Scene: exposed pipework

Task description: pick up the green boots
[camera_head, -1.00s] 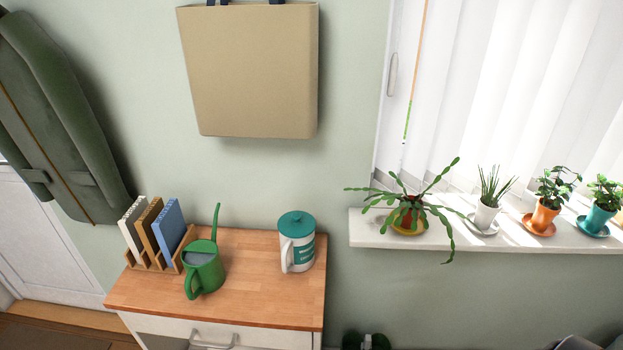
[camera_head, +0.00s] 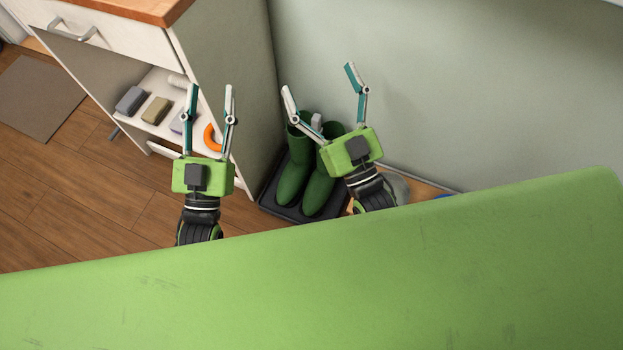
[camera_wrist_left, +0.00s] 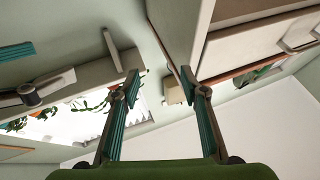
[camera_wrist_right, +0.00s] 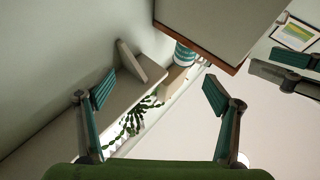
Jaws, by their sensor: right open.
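A pair of green boots stands upright on a dark tray (camera_head: 270,200) on the floor, between the cabinet and the wall. The left boot (camera_head: 293,175) shows most of its side; the right boot (camera_head: 318,188) is partly covered by my right gripper. My right gripper (camera_head: 318,82) is open and empty, its fingers spread above and around the boot tops in the picture; whether it touches them I cannot tell. My left gripper (camera_head: 209,92) is open and empty, in front of the cabinet's open side. The boots are not seen in either wrist view.
The white cabinet (camera_head: 222,60) with a wooden top stands left of the boots. Its lower shelf holds a grey block (camera_head: 131,100), a tan block (camera_head: 156,110) and an orange ring-shaped item (camera_head: 211,138). A doormat (camera_head: 38,98) lies at left. The wooden floor (camera_head: 90,200) is clear.

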